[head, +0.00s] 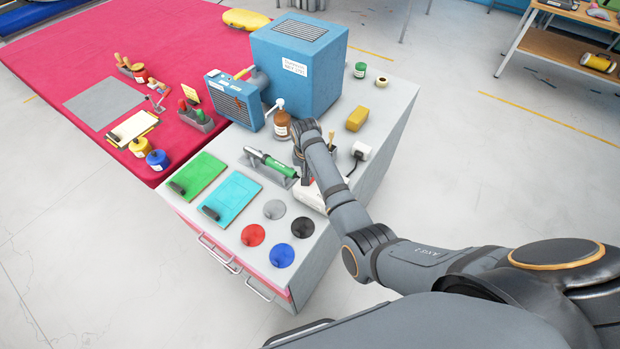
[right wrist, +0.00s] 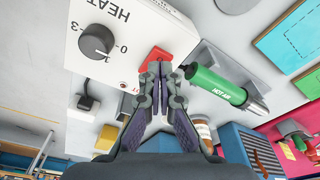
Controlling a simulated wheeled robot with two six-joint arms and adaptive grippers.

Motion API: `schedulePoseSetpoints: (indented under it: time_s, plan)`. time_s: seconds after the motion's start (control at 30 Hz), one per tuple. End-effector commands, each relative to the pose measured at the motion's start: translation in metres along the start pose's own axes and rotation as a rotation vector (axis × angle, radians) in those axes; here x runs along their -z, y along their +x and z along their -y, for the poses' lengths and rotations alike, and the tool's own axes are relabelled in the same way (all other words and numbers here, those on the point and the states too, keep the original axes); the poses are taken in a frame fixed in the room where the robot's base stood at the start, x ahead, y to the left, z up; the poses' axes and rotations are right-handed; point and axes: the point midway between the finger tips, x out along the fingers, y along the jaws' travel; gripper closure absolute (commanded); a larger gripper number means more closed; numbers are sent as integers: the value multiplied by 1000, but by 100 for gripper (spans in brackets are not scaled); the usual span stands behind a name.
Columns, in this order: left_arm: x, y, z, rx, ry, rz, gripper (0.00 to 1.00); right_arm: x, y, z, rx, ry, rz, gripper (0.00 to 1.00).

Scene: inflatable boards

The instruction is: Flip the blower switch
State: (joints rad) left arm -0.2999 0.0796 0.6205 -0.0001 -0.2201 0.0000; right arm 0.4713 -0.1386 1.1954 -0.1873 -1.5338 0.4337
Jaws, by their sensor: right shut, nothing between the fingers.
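A white control box (right wrist: 150,30) marked HEAT has a dark round knob (right wrist: 96,42) and a red switch (right wrist: 158,60) near its edge. In the head view the box (head: 308,198) is partly hidden by my right arm. The green-handled blower (right wrist: 215,84) lies beside the box; it also shows in the head view (head: 271,162) on a grey rest. My right gripper (right wrist: 160,68) is shut and empty, its tips over the red switch. I cannot tell whether they touch it. The switch is partly covered by the fingertips. My left gripper is out of view.
On the grey cabinet top (head: 225,228) lie green (head: 198,175) and teal (head: 231,199) sheets and several coloured discs. A brown bottle (head: 282,125), a blue box (head: 300,65) and a yellow block (head: 357,119) stand farther back.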

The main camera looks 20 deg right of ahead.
Motion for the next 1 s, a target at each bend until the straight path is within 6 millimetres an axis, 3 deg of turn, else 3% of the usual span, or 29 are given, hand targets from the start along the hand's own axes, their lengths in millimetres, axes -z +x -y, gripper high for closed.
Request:
schedulePoseSetpoints:
  time_s: [1.0]
  plan:
    - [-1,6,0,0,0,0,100,-2,12,0,0,0,0,100]
